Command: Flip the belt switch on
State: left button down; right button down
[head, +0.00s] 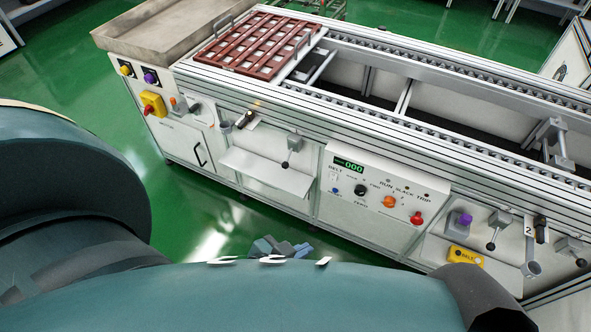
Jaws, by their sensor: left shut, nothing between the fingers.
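The control panel (375,222) is on the front of the conveyor, right of the picture's middle. It has a green display reading 000. A small belt switch (335,190) sits under the BELT label at the panel's left; its position is too small to tell. My left gripper (283,248) shows as a small grey-blue shape above the edge of my big teal arm link. It is shut and empty, below and left of the panel in the picture, apart from the switch. The arm link hides part of it. My right gripper is not in view.
The panel also carries a black knob (360,191), an orange button (390,202) and a red button (416,218). Levers stick out on both sides, including one (289,157) above a small shelf (265,176). A brown lattice tray (262,45) lies on the conveyor's left end.

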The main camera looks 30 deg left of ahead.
aim_at(332, 179)
jog(key=u, duration=0.6)
jog(key=k+l+u, duration=0.2)
